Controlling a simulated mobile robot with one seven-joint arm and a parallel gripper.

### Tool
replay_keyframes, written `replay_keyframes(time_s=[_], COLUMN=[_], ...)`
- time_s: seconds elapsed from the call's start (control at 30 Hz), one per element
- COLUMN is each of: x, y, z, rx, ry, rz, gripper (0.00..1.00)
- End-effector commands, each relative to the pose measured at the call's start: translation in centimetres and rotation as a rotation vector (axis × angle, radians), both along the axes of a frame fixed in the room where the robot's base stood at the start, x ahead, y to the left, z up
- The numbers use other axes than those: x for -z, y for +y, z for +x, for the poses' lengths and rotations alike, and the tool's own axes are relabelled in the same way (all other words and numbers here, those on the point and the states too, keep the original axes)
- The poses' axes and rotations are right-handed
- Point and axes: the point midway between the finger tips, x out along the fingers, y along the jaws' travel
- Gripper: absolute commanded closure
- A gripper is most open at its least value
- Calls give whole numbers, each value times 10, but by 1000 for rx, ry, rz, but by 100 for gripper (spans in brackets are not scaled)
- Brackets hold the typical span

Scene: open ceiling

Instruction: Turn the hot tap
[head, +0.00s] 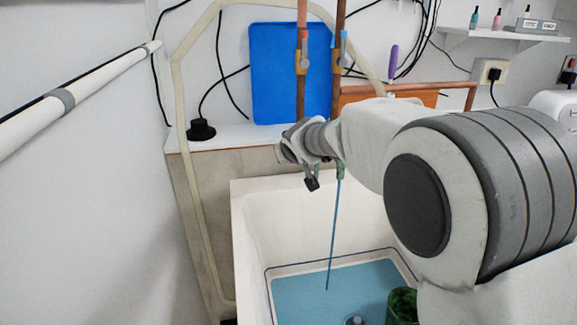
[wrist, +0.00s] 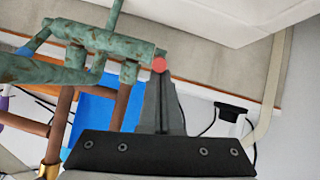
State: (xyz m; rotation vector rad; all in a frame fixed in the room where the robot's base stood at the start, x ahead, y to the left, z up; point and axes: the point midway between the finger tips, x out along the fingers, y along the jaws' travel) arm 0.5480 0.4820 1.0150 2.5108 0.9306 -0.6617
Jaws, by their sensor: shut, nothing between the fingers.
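The weathered green tap (wrist: 95,38) shows in the wrist view, which looks turned over. A red mark (wrist: 158,64) is on its end nearest my fingers, and a blue mark (wrist: 27,50) is at the other end. In the head view my arm hides most of the tap; a green bit (head: 340,170) shows. My gripper (wrist: 166,72) is shut and empty, its fingertips at the red-marked end; I cannot tell whether they touch. In the head view my gripper (head: 312,184) is above the sink's back edge. A thin blue stream (head: 333,235) drops below the tap.
The white sink (head: 252,235) has a blue bottom, with a green container (head: 402,305) in it. Copper pipes (head: 301,90) with red and blue levers rise behind, before a blue board (head: 270,75). A black knob-like object (head: 201,130) stands on the ledge at left.

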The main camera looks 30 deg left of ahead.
Motion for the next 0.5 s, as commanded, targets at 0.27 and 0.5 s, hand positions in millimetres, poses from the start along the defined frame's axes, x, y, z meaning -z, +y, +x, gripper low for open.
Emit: replay_keyframes(time_s=[0.27, 0.5], x=[11, 19], y=[-4, -7], z=[-3, -7], rx=[1, 1], ry=[2, 2], rz=[1, -1], gripper=[100, 100])
